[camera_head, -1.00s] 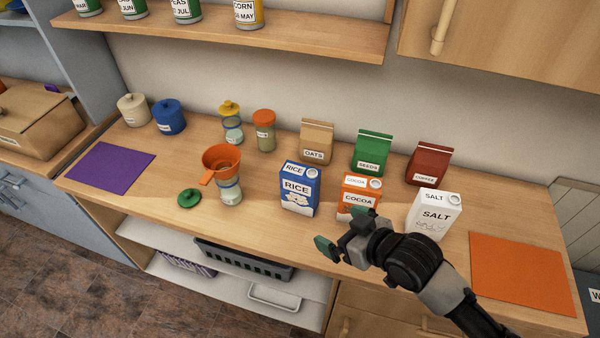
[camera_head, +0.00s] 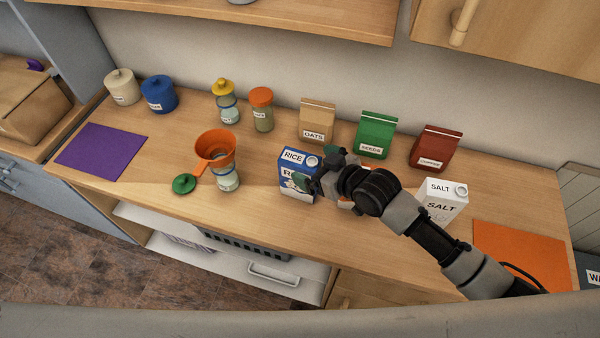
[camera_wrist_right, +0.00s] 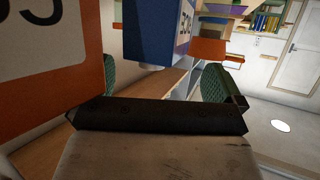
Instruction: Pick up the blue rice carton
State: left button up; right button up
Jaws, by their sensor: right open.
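The blue rice carton (camera_head: 289,168) stands upright on the wooden counter, with its right part hidden by my right gripper (camera_head: 316,178). My right gripper is open and empty, at the carton's right front. In the right wrist view, the blue carton (camera_wrist_right: 150,35) is ahead, beyond the open green-padded fingers (camera_wrist_right: 168,84). Whether a finger touches it I cannot tell. My left gripper is not in view.
The orange cocoa carton (camera_wrist_right: 45,85) is very close on the left in the wrist view; my arm mostly hides it in the head view. The salt carton (camera_head: 440,200) stands right of it. A jar with an orange funnel (camera_head: 216,150) stands left of the rice. Bags stand behind.

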aim_at(304, 159)
jog(key=x, duration=0.3)
jog(key=shift+w+p, duration=0.25)
jog(key=shift+p, duration=0.1)
jog(key=shift+w+a+f, duration=0.1)
jog(key=shift+a, duration=0.05)
jog(key=shift+c, duration=0.6)
grip_shut()
notch_tip(304, 159, up, 10)
jog(key=b, duration=0.1)
jog(key=shift+b, duration=0.4)
